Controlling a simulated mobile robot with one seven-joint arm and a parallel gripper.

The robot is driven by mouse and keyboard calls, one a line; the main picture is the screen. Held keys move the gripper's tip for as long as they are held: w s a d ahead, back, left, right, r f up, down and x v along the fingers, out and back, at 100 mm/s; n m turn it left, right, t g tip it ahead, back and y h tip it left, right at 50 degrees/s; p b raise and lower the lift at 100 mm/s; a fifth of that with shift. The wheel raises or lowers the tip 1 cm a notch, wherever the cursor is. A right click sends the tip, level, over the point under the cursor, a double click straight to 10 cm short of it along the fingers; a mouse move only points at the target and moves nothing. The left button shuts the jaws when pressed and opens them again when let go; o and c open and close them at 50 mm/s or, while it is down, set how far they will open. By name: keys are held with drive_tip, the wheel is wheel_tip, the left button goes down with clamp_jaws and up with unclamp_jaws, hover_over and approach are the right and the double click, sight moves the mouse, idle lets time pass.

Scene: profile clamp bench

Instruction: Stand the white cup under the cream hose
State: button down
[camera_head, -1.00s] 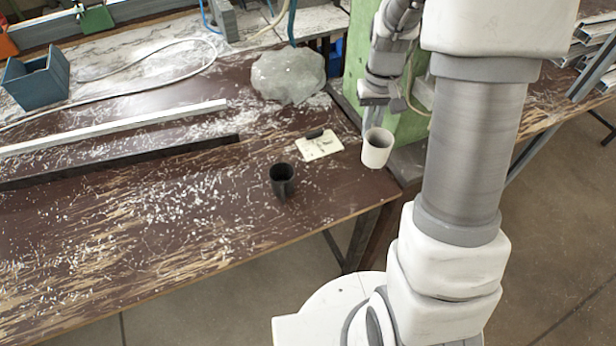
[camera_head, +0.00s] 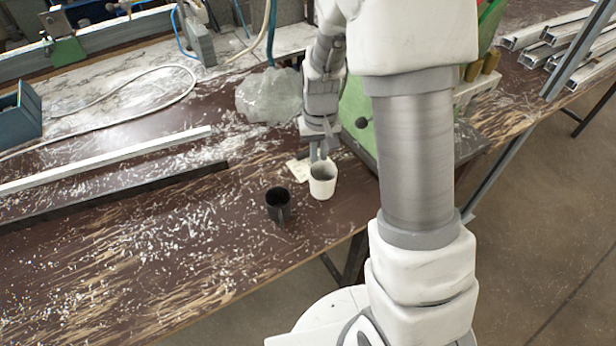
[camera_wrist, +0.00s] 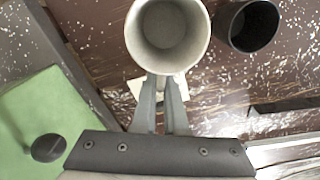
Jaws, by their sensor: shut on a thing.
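The white cup (camera_head: 322,182) is upright and empty, held by its side. It also shows in the wrist view (camera_wrist: 168,28), seen from above into its mouth. My gripper (camera_head: 319,153) is shut on the cup's far side, and its two fingers show in the wrist view (camera_wrist: 161,105). The cup is over the brown bench; I cannot tell its height above it. A cream hose (camera_head: 242,20) hangs at the back beside a teal hose (camera_head: 271,30). Its lower end is unclear. A pale hose (camera_head: 125,85) also lies looped on the bench.
A black cup (camera_head: 278,206) stands close left of the white cup. A white card (camera_head: 298,169) and a crumpled clear bag (camera_head: 268,97) lie behind. A white bar (camera_head: 110,158) and a dark bar (camera_head: 120,188) lie left. A green machine (camera_head: 357,120) stands right.

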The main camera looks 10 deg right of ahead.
sight(308, 187)
drive_tip(key=shift+a+f, duration=0.4)
drive_tip(key=shift+a, duration=0.25)
drive_tip(key=shift+a+f, duration=0.4)
drive_tip(key=shift+a, duration=0.2)
drive_tip(key=shift+w+f, duration=0.1)
drive_tip(key=shift+f, duration=1.85)
drive_tip(key=shift+f+b, duration=0.2)
drive_tip(key=shift+b, duration=0.15)
drive_tip(key=c, duration=1)
unclamp_jaws()
drive_tip(key=shift+o, duration=0.2)
drive_tip(key=shift+r, duration=0.15)
